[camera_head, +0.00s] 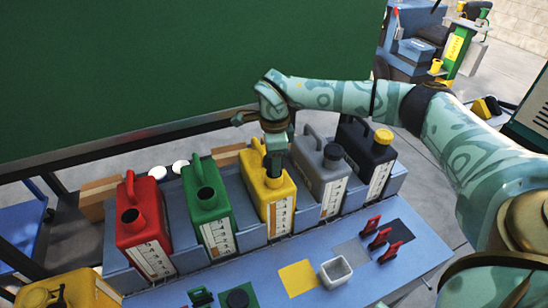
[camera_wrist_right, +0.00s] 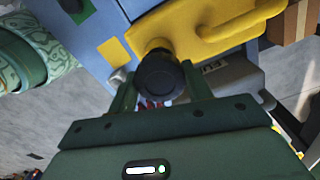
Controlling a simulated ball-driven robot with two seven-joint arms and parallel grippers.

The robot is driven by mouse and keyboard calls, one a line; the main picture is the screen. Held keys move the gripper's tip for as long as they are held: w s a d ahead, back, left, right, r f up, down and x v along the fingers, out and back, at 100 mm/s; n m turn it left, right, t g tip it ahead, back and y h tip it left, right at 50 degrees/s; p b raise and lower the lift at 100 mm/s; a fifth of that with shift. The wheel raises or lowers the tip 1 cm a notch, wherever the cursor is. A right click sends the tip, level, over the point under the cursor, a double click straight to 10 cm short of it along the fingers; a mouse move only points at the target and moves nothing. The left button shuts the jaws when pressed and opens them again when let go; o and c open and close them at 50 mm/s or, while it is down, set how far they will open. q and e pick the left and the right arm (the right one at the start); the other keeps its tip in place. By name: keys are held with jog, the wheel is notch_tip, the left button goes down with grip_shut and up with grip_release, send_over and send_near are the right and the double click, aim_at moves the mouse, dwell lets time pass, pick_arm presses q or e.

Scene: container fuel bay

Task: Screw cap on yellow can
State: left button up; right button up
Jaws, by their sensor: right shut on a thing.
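The yellow can (camera_head: 283,208) stands upright in the row of cans, with a level scale on its front. My right gripper (camera_head: 274,172) is directly over its neck, pointing down. In the right wrist view the gripper (camera_wrist_right: 161,92) is shut on a black round cap (camera_wrist_right: 160,76). The cap is at the yellow neck of the can (camera_wrist_right: 165,38); I cannot tell whether it sits on the thread. In the head view the gripper hides most of the cap. My left gripper is not in view.
A green can (camera_head: 205,200) and red can (camera_head: 142,215) stand left, both uncapped. A grey can (camera_head: 320,175) with a dark cap and a black can (camera_head: 370,158) with a yellow cap stand right. The blue bench holds a white tray (camera_head: 336,271) and red clips (camera_head: 380,238).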

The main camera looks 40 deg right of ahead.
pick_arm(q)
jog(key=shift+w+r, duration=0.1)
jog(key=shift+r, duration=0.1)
pick_arm(e)
jog(key=shift+f, duration=1.35)
dwell(0.4)
